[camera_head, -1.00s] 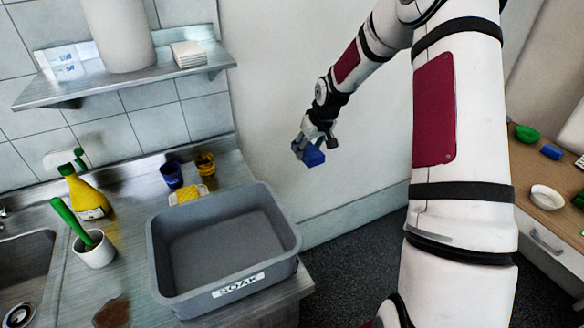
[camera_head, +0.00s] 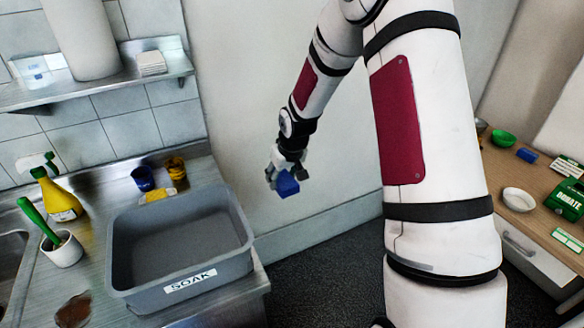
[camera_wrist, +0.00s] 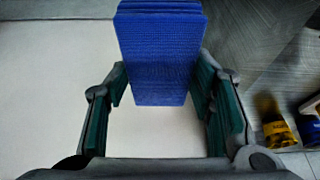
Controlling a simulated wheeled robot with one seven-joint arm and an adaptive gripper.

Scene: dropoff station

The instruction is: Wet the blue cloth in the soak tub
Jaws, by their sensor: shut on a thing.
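The blue cloth (camera_head: 287,184) is a folded block held in my gripper (camera_head: 280,173). In the wrist view the cloth (camera_wrist: 160,60) stands between the two fingers of my gripper (camera_wrist: 163,85), which is shut on it. The grey soak tub (camera_head: 190,280), labelled SOAK, sits on the steel counter at left. My gripper is in the air to the right of the tub, apart from it and beyond the counter's edge. The tub's visible inside looks plain grey; I cannot tell how much water is in it.
Behind the tub are a yellow sponge (camera_head: 158,208), a blue cup (camera_head: 143,178) and a yellow cup (camera_head: 176,168). At left are a yellow spray bottle (camera_head: 60,200) and a white pot with a green-handled brush (camera_head: 62,249). A wooden desk (camera_head: 535,215) stands at right.

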